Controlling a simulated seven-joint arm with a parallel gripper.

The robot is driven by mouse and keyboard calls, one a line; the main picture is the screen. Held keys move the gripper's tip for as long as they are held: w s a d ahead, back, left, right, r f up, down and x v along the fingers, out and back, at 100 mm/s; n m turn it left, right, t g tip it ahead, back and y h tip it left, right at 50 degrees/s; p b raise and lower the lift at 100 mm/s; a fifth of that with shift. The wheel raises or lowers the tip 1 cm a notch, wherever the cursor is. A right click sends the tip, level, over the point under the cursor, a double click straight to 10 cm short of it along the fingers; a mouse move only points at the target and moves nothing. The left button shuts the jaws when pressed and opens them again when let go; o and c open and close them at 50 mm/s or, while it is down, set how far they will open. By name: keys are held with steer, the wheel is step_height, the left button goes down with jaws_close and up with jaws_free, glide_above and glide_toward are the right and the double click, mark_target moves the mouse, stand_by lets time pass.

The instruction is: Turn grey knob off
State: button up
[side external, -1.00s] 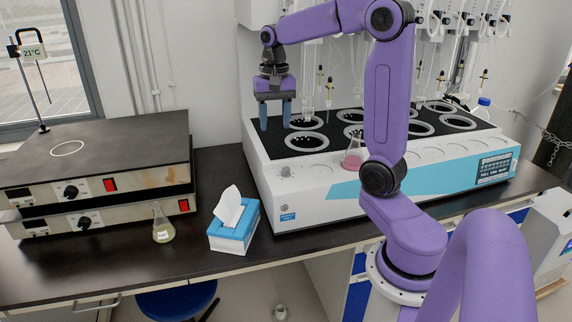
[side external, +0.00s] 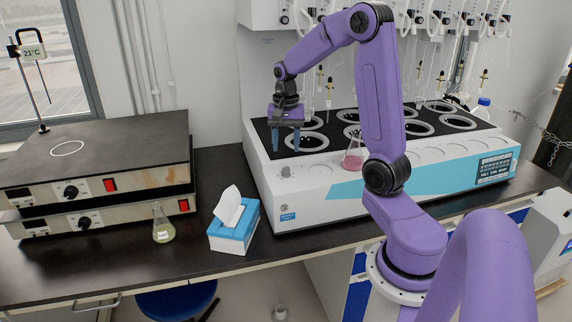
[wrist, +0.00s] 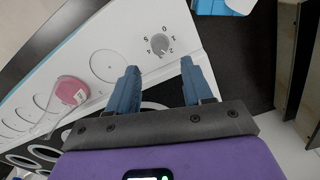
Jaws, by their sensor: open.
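The grey knob (wrist: 159,43) is a small round dial on the white front panel of the distiller, with printed marks around it. In the side external view the knob (side external: 285,171) is small, near the left end of the panel. My gripper (side external: 286,150) is open and points down above and behind the knob, over the distiller's black top. In the wrist view its two blue fingers (wrist: 160,66) are spread and empty, and the knob lies beyond the gap between their tips. The fingers are apart from the knob. Its exact setting is too small to read.
A flask of pink liquid (side external: 353,156) stands on the distiller (side external: 345,195), right of the knob. A tissue box (side external: 233,235) and a flask of yellowish liquid (side external: 163,228) stand on the dark bench to the left. Stacked hot plates (side external: 95,160) stand farther left.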

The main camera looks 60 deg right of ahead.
mark_target(286, 168)
step_height(286, 168, down, 7)
steer(key=shift+f, duration=0.15)
stand_by(0.4)
jaws_close()
